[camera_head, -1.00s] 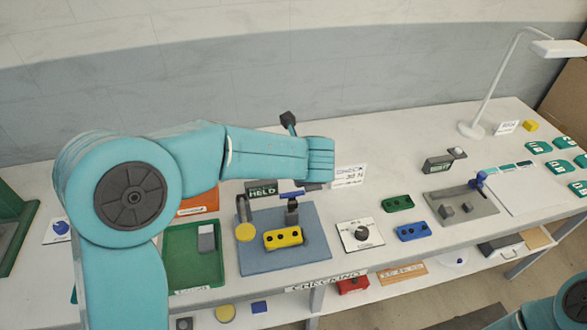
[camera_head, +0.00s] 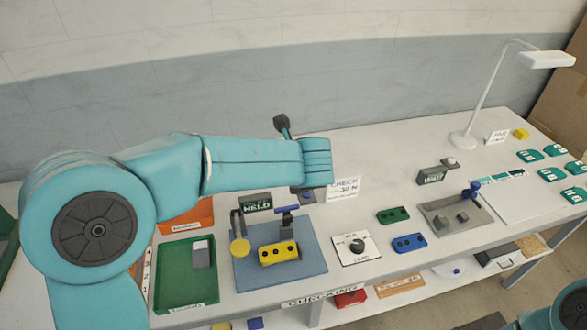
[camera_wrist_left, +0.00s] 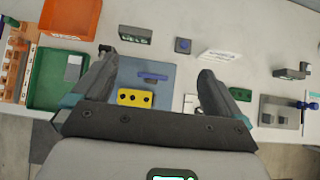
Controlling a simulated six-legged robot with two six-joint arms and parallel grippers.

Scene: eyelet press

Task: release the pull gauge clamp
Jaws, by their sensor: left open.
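The pull gauge stands on a blue mat (camera_head: 305,268), with a small dark display (camera_head: 256,203) behind it. A yellow block (camera_head: 278,253) with dark holes lies on the mat. A blue bar (camera_head: 287,208) sits on a dark post just behind the block; the bar also shows in the left wrist view (camera_wrist_left: 152,76). My left gripper (camera_wrist_left: 156,64) is open and empty. Its fingers are spread on either side of the mat in the wrist view, with the blue bar between them in the picture. In the head view my arm hides most of this gripper. My right gripper is out of view.
A white card (camera_head: 343,187) and a grey block with a blue button (camera_wrist_left: 183,45) stand behind the mat. A green tray (camera_head: 168,290) is to its left. A dial plate (camera_head: 356,248), green block (camera_head: 393,215) and blue block (camera_head: 409,243) are to its right.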

